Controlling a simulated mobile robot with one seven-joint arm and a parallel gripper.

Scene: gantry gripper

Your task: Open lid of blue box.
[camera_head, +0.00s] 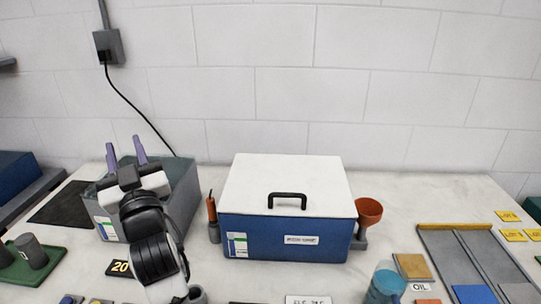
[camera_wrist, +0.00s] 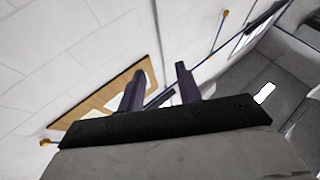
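The blue box (camera_head: 265,236) stands on the white counter in the middle of the head view. Its white lid (camera_head: 288,177) lies flat and closed on top, with a black handle (camera_head: 287,195) near the front edge. My gripper (camera_head: 126,157) is to the left of the box, raised in front of a grey bin, with its two purple fingers pointing up. The fingers stand apart with nothing between them. In the wrist view, my gripper (camera_wrist: 160,82) is also open and empty, and the box is not seen there.
The grey bin (camera_head: 185,196) stands left of the box, partly behind my arm. An orange-handled tool (camera_head: 211,207) is close to the box's left side, and an orange funnel (camera_head: 368,211) is at its right. A blue cup (camera_head: 384,286) stands at the front right. The space above the lid is clear.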

